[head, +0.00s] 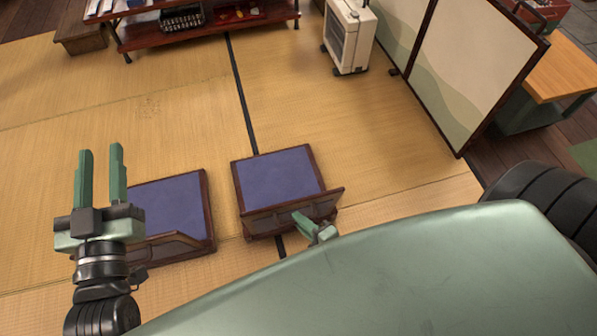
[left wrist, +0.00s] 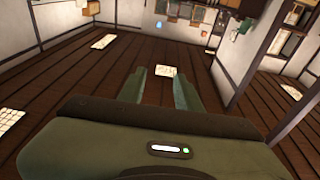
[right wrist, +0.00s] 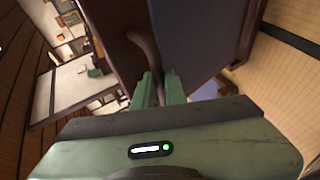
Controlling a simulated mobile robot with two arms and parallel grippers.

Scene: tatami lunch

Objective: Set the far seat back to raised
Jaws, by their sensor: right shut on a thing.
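Two low floor seats with blue cushions and dark wooden frames lie on the tatami. The right seat (head: 278,177), slightly higher in the head view, has its dark wooden back (head: 275,217) tilted up at its lower edge. My right gripper (head: 303,219) is at that back, shut on its wooden edge; in the right wrist view a curved dark wooden piece (right wrist: 147,48) runs between the fingers (right wrist: 159,76). The left seat (head: 175,205) is partly hidden by my left gripper (head: 101,148), which is open, empty and raised. The left wrist view also shows its fingers (left wrist: 162,72) apart.
A dark red shelf (head: 210,33) stands at the back, with a white heater (head: 349,38) to its right. A folding screen (head: 470,65) and a wooden bench (head: 565,68) are at the right. The tatami between the shelf and seats is clear.

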